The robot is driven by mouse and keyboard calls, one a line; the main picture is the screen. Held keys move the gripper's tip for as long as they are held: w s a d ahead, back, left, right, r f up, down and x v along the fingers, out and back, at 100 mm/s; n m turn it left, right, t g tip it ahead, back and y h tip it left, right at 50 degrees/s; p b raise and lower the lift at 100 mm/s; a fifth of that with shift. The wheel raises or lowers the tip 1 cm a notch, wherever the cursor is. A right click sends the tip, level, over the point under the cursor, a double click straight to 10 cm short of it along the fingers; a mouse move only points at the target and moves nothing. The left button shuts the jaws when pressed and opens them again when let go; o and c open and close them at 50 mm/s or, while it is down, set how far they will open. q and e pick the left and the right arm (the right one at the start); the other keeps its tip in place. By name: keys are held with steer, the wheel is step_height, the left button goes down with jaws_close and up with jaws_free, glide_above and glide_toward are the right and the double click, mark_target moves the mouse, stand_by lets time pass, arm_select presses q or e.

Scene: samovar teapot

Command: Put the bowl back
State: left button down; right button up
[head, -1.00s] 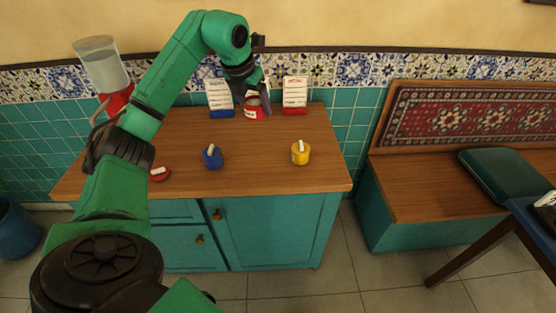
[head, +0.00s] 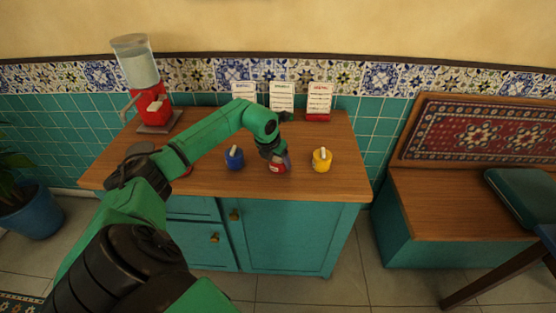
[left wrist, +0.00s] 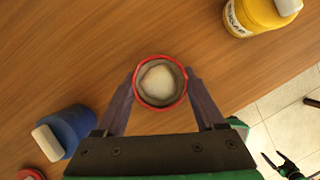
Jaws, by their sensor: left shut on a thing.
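A red bowl (head: 277,168) is between the fingers of my left gripper (head: 276,157), over the front part of the wooden counter. In the left wrist view the bowl (left wrist: 160,70) shows from above, with a red rim and pale white contents. My left gripper (left wrist: 160,95) is shut on it, one finger on each side. Whether the bowl's base touches the counter, I cannot tell. A small green and black part of mine shows at the lower right of the left wrist view, too small to read.
A blue pot (head: 234,157) stands left of the bowl and a yellow pot (head: 322,160) right of it. Three cards stand at the back: left (head: 243,93), middle (head: 282,96), right (head: 318,98). A red dispenser (head: 155,106) stands at the back left. The counter (head: 345,180) is bare at front right.

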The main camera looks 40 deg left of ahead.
arm_select(q)
jaws_free()
steer(key=shift+r, duration=0.2)
steer(key=b+v, duration=0.1)
steer(key=v, duration=1)
steer(key=shift+s+r, duration=0.15)
steer(key=shift+r, duration=0.2)
